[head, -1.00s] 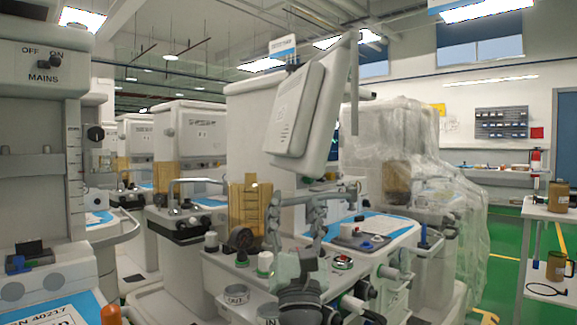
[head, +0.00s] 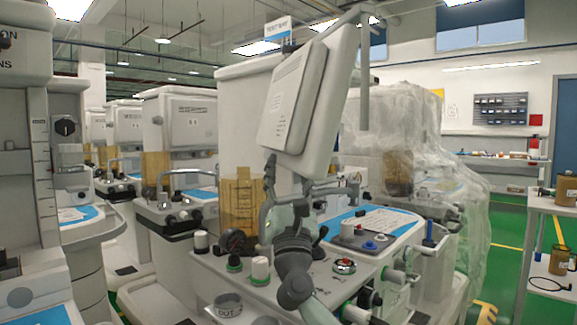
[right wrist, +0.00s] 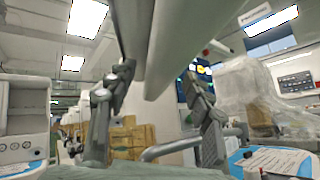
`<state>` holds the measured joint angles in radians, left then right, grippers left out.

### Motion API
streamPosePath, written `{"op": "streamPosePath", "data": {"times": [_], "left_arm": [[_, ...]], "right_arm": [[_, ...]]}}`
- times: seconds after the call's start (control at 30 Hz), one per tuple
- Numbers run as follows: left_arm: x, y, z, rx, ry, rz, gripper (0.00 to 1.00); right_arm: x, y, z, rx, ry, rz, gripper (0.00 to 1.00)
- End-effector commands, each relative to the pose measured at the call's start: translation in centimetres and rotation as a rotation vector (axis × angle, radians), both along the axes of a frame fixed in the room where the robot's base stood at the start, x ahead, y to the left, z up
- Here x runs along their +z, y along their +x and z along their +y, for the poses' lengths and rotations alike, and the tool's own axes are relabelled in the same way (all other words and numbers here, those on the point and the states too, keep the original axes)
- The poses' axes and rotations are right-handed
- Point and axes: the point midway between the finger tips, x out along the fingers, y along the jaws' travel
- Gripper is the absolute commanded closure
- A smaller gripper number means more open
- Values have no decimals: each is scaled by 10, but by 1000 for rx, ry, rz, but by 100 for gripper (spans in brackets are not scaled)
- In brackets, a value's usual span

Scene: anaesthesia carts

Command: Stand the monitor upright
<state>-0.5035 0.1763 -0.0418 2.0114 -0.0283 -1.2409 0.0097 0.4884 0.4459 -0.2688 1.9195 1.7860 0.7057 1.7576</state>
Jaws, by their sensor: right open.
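The monitor (head: 292,98) is a pale grey panel on the centre cart in the head view. It is tilted, its top leaning right and its back turned to me. My right gripper (head: 288,175) is just below the monitor's lower edge, fingers pointing up. In the right wrist view the monitor's pale casing (right wrist: 185,40) fills the top middle, and the open fingers of my right gripper (right wrist: 158,78) stand either side of its lower part. I cannot tell whether they touch it. The left gripper is not in view.
The centre cart's worktop (head: 205,262) with knobs and gauges lies below my right arm. A plastic-wrapped cart (head: 420,150) stands behind on the right, and a side trolley (head: 545,207) at the far right.

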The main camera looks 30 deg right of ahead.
Motion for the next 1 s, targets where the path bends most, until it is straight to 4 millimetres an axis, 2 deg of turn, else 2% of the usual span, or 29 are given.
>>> {"op": "streamPosePath", "data": {"times": [0.33, 0.73, 1.0], "left_arm": [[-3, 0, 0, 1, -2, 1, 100], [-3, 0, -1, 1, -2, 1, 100], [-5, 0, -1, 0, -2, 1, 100]], "right_arm": [[3, 3, -1, 0, 0, 0, 50], [3, 3, -1, 0, 0, 0, 99], [1, 3, -4, -1, -7, 2, 100]]}}
